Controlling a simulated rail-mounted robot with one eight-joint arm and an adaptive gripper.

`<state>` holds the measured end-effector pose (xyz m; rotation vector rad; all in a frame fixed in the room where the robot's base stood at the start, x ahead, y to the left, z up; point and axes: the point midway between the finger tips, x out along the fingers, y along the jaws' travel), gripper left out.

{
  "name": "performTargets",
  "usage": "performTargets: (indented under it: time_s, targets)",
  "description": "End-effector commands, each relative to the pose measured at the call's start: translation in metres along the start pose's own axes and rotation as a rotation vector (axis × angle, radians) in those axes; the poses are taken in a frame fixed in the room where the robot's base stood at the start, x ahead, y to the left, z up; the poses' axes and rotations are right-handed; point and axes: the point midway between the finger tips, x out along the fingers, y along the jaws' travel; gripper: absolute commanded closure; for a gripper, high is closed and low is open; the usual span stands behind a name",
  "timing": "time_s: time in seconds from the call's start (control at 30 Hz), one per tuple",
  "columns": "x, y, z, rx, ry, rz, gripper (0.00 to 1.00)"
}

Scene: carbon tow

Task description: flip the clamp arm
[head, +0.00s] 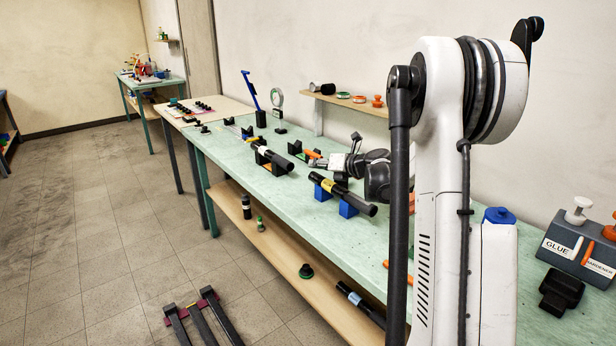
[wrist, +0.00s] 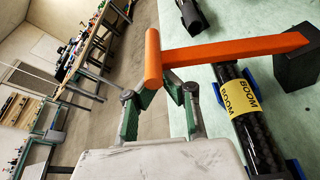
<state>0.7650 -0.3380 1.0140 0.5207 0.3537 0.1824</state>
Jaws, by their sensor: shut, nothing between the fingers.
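The orange clamp arm (wrist: 230,50) shows large in the wrist view, with a rounded crossbar (wrist: 152,60) at its left end. Its right end reaches a dark block (wrist: 297,70). In the head view the orange arm (head: 313,154) is small, just left of my gripper (head: 325,161). In the wrist view my gripper (wrist: 172,78) is shut and empty, its fingertips close to the crossbar and partly hidden by it. I cannot tell whether they touch. A black tube with a yellow BOOM label (wrist: 240,97) lies below the arm.
In the head view the labelled tube (head: 325,184) rests in blue cradles (head: 348,207) on the green bench. Another dark tube (head: 271,159) lies in black holders farther back. The glue and hardener box (head: 575,245) stands at right.

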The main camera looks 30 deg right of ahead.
Motion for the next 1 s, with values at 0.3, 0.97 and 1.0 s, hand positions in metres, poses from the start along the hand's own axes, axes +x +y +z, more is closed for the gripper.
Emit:
performTargets:
  time_s: [0.3,0.97,1.0]
  targets:
    - [-0.017,-0.004,0.047,0.023,-0.001,0.007,1.00]
    - [-0.038,-0.033,0.108,0.121,-0.001,0.042,1.00]
    - [-0.038,-0.034,0.110,0.121,-0.001,0.041,1.00]
